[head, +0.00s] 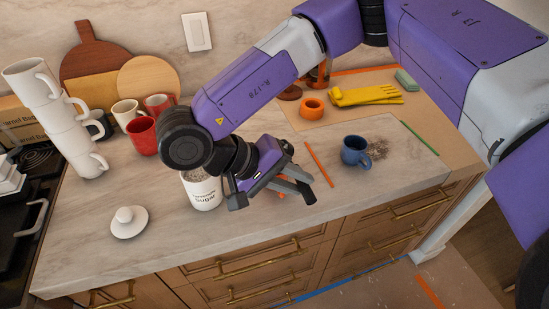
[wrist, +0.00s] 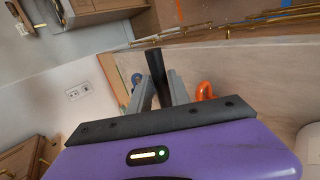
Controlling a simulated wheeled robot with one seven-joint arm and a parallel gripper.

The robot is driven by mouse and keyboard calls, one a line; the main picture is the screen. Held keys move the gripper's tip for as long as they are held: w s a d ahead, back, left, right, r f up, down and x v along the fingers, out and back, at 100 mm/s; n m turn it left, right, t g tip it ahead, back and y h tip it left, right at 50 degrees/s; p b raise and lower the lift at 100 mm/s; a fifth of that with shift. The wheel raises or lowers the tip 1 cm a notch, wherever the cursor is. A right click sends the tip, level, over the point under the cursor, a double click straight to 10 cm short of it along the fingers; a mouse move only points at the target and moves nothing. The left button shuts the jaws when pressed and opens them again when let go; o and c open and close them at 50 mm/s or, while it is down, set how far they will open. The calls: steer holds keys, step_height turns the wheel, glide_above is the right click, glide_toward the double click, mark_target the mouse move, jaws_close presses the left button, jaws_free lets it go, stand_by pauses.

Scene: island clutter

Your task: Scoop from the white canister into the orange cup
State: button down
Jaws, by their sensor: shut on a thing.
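The white canister (head: 203,194), lettered "Sugar", stands open on the counter, partly behind my wrist; light contents show at its rim. A pale edge at the right of the wrist view (wrist: 311,142) may be it. My gripper (head: 304,191) is right of the canister, above the counter. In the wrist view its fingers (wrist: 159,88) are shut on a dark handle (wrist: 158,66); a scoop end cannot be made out. An orange curved thing (wrist: 204,90) beside the fingers may be the orange cup, mostly hidden by my gripper in the head view.
A blue mug (head: 355,151) stands right of my gripper beside spilled brown grains (head: 378,148). A white lid (head: 128,222) lies front left. Stacked white mugs (head: 70,128) and a red mug (head: 142,136) stand left.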

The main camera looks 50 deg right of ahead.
stand_by(0.3)
steer(key=shift+f+b, duration=0.15)
steer(key=shift+b, duration=0.15)
steer(key=shift+w+a+f+g+h+b, duration=0.1)
steer(key=shift+w+a+g+h+b, duration=0.1)
steer(key=shift+g+h+b, duration=0.55)
steer(key=shift+h+p, duration=0.4)
steer(key=shift+h, duration=0.15)
steer(key=shift+r, duration=0.25)
